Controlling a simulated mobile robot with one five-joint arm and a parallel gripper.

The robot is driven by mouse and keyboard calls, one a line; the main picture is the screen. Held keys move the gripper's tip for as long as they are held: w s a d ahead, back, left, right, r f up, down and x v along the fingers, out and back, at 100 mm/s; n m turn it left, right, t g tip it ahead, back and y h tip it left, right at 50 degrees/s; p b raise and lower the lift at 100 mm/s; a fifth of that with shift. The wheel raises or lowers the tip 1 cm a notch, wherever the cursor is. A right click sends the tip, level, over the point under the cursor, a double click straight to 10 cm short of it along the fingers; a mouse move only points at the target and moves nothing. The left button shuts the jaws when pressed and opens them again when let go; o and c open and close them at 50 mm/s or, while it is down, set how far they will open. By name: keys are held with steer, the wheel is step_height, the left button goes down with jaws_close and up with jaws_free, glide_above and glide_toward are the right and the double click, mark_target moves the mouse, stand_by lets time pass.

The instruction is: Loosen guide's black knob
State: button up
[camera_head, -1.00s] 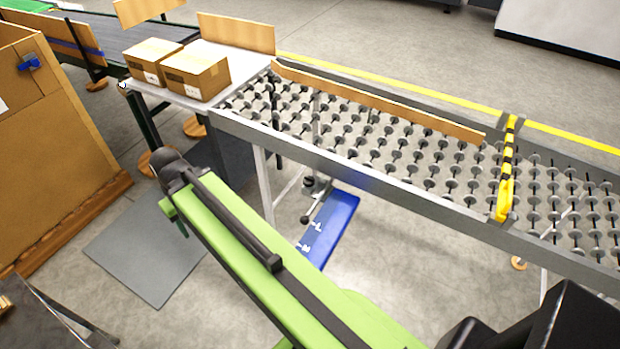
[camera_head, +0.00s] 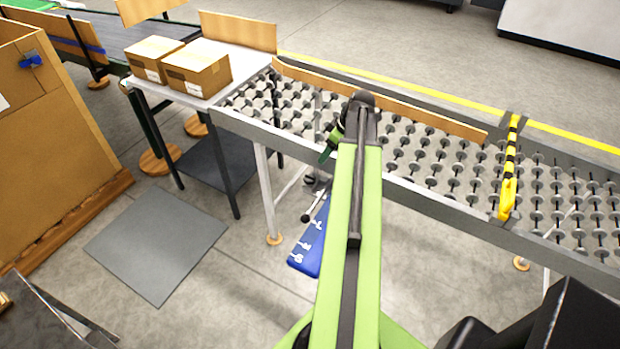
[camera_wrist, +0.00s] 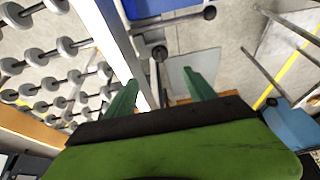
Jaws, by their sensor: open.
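A black knob (camera_head: 310,180) shows just left of my arm, under the near rail of the roller conveyor. A lever with a black ball end (camera_head: 306,217) sits below it, by a blue plate (camera_head: 305,262) marked L, M, S. In the wrist view, a round black knob (camera_wrist: 160,53) appears between and beyond my fingertips, with a ball-ended bar (camera_wrist: 210,12) near the blue plate (camera_wrist: 150,8). My gripper (camera_wrist: 160,80) is open and empty, its green fingers apart from the knob. In the head view my gripper (camera_head: 331,146) overlaps the conveyor's near rail; my arm hides part of the blue plate.
The roller conveyor (camera_head: 440,205) runs across the right, with a wooden guide strip (camera_head: 400,107) and a yellow-black bar (camera_head: 508,170). Two cartons (camera_head: 197,68) stand on a table at the left. A large carton (camera_head: 50,150) stands far left. Floor is clear around the grey mat (camera_head: 157,242).

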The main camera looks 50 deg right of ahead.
mark_target(311, 176)
steer(key=b+x, duration=1.5)
steer(key=x, duration=0.2)
steer(key=shift+f+b, duration=0.15)
steer(key=shift+b, duration=0.15)
